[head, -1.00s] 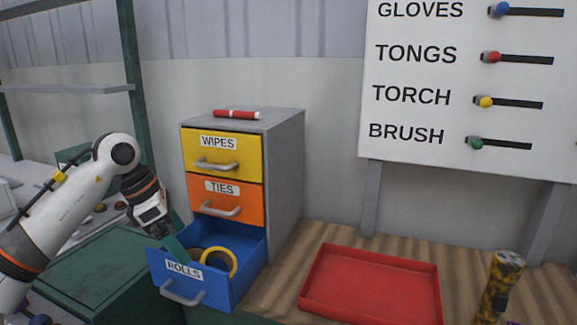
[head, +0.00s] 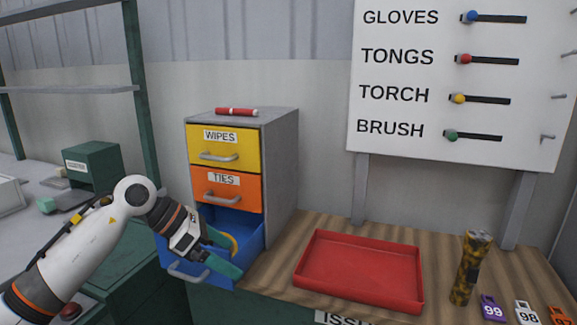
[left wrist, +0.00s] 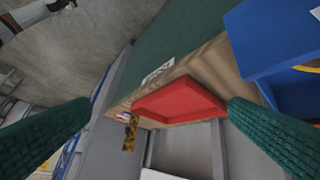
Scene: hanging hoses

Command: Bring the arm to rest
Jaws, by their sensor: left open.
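My left gripper (head: 224,254) is open, its green fingers apart and empty, in front of the open blue drawer (head: 250,232) in the head view. The fingers and wrist cover part of that drawer and its label. A yellow roll (head: 234,243) shows inside the drawer behind the fingers. In the left wrist view the two fingers stand wide apart at the sides, and the blue drawer (left wrist: 268,40) is at the upper right. My right gripper is not in view.
The grey cabinet (head: 277,180) has shut WIPES (head: 222,157) and TIES (head: 237,193) drawers and a red marker (head: 237,112) on top. An empty red tray (head: 358,272) and a mottled torch (head: 472,265) are on the wooden bench. Numbered tags lie at the right.

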